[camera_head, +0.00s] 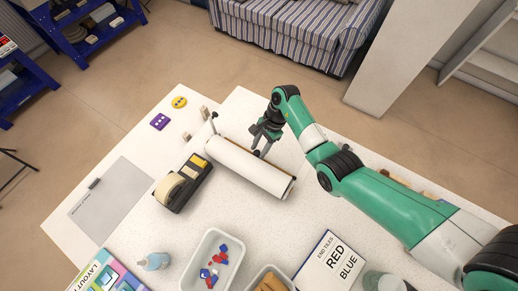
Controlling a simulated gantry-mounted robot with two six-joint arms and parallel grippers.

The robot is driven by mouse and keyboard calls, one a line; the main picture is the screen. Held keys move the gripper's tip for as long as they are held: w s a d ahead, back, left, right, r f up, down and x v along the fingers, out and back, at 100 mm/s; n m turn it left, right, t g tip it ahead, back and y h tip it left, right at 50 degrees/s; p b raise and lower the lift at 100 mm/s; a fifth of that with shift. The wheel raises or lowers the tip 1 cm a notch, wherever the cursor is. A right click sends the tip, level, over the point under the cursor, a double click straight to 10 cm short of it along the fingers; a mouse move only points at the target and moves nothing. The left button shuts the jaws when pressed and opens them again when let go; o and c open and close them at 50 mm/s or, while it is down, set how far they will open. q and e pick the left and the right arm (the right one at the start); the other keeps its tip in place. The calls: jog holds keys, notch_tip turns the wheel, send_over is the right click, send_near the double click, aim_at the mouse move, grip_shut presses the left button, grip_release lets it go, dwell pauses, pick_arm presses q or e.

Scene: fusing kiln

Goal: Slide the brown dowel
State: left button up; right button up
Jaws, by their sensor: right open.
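A white roll (250,166) lies slantwise on the pale worktable, with a thin brown edge along its lower side and a brownish right end. I cannot tell whether this brown part is the dowel. My right gripper (261,142) is open at the roll's upper far side, pointing down at it. Whether a finger touches the roll is not clear. My right arm comes in from the lower right and covers part of the table. Brown pieces (268,285) lie in a white bin at the bottom edge, partly cut off. My left gripper is not in view.
A tape dispenser (184,182) stands left of the roll. A white bin (192,270) with red and blue bits and a RED/BLUE sign (331,262) are near the front. A grey mat (110,200) lies at left. A striped sofa (300,28) stands beyond the table.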

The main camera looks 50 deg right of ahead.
grip_shut()
dwell(1.5)
